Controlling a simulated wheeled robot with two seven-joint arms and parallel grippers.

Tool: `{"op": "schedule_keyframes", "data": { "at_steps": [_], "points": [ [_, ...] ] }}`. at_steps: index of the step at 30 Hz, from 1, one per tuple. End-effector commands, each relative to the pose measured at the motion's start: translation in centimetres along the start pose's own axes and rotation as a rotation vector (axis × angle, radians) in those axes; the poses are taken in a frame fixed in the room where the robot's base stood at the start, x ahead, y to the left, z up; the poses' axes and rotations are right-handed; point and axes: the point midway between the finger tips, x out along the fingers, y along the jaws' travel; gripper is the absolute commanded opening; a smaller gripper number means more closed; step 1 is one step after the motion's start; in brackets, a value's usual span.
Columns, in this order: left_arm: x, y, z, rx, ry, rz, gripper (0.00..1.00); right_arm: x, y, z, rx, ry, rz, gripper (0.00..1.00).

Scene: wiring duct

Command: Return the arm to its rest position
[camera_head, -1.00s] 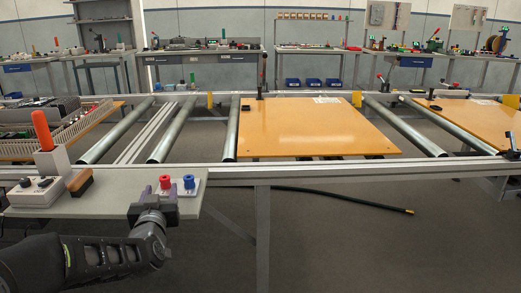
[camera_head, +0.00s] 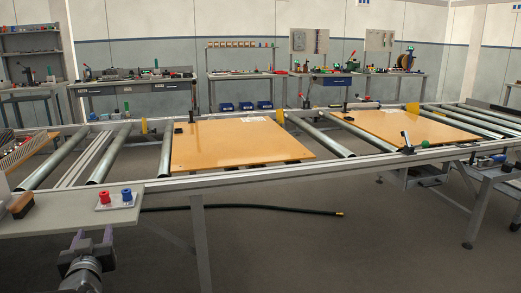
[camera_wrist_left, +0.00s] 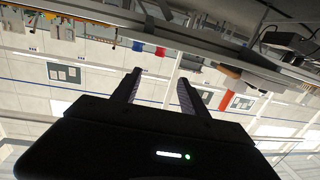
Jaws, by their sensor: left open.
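My left gripper (camera_head: 92,240) is at the bottom left of the head view, below and in front of the grey side shelf (camera_head: 60,219). A small plate with a red terminal (camera_head: 104,197) and a blue terminal (camera_head: 127,195) sits on the shelf above the gripper. Both terminals also show beyond the fingers in the left wrist view. My right gripper is not in view.
A frame with metal rollers (camera_head: 108,152) carries two orange boards, one in the middle (camera_head: 235,145) and one at the right (camera_head: 405,128). A wooden-backed brush (camera_head: 20,205) lies at the shelf's left.

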Motion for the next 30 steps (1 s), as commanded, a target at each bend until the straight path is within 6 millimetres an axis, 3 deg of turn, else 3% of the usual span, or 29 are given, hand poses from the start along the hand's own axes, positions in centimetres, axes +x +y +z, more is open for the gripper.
{"op": "schedule_keyframes", "data": {
  "at_steps": [11, 16, 20, 23, 26, 30],
  "points": [
    [-1.0, 3.7, 6.8, -0.108, -0.190, 0.090, 0.51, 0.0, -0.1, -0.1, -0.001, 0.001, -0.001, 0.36],
    [-2.2, 6.5, 12.1, -0.133, -0.318, 0.141, 0.51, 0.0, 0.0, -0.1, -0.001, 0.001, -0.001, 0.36],
    [-4.1, 9.2, 17.6, -0.147, -0.453, 0.189, 0.51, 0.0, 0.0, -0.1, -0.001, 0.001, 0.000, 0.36],
    [-6.9, 11.9, 23.4, -0.156, -0.600, 0.236, 0.51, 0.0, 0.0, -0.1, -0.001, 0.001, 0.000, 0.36],
    [-11.3, 14.7, 29.9, -0.158, -0.778, 0.287, 0.51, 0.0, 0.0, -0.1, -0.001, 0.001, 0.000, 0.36],
    [-19.0, 17.6, 38.0, -0.144, -1.025, 0.350, 0.51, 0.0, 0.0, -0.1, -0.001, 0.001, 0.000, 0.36]
  ]
}}
